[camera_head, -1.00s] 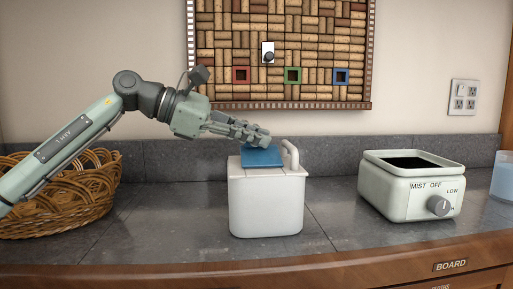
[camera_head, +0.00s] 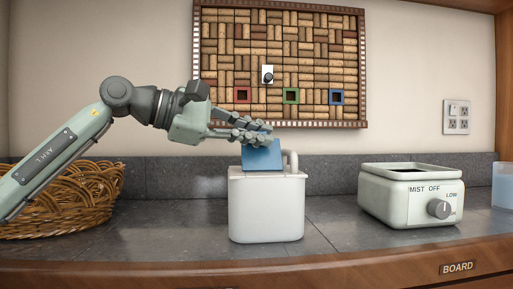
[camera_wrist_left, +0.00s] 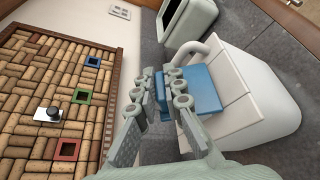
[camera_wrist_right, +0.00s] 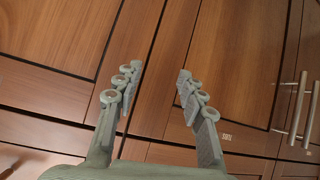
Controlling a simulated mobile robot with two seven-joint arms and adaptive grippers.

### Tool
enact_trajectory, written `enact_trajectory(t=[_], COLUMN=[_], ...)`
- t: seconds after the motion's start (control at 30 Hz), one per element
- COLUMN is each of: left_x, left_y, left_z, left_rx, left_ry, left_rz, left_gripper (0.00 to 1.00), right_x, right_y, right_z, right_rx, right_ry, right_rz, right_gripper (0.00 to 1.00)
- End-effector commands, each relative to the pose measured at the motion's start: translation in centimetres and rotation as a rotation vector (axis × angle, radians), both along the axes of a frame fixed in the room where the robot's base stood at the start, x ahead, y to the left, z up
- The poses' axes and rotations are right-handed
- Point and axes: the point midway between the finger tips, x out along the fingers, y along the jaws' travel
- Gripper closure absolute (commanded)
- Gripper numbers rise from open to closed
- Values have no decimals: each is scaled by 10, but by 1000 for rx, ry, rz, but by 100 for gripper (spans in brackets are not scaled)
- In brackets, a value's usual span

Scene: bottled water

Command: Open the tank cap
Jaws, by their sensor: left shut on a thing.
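The white tank (camera_head: 266,212) stands upright on the counter, with a white handle (camera_head: 291,160) at its right. The blue cap (camera_head: 263,157) sits at the top of the tank and is tilted up steeply. My left gripper (camera_head: 258,134) is shut on the cap's upper edge, coming from the left. The left wrist view shows the fingers (camera_wrist_left: 165,92) on either side of the blue cap (camera_wrist_left: 205,90), beside the white tank (camera_wrist_left: 265,115). My right gripper (camera_wrist_right: 159,72) is open and empty in the right wrist view, in front of wooden cabinet fronts.
A white mist unit (camera_head: 405,205) with a grey knob stands at the right of the counter. A wicker basket (camera_head: 85,200) is behind my left arm. A cork board (camera_head: 285,55) hangs on the wall. The counter (camera_head: 335,215) is clear between tank and mist unit.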

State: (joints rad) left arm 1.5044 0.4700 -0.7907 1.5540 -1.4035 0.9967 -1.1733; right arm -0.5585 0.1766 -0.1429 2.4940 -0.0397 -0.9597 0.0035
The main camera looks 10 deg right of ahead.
Motion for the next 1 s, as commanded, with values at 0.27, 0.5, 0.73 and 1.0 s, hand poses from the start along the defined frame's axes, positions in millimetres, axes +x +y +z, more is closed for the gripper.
enact_trajectory(t=[0.27, 0.5, 0.73, 1.0], left_x=[-9, -16, -22, -27], left_y=[0, 0, 0, 0], left_z=[-3, -3, -5, -4], left_rx=[0, -1, 2, 1], left_ry=[-152, -277, -378, -453], left_rz=[0, -1, 0, -1], left_gripper=[100, 100, 100, 100], right_x=[31, 22, 3, -8], right_y=[65, 90, 89, 82], right_z=[86, 159, 209, 228], right_rx=[194, 344, 435, 465], right_ry=[-457, -803, -1065, -1215], right_rz=[115, 166, 179, 177], right_gripper=[60, 60, 60, 60])
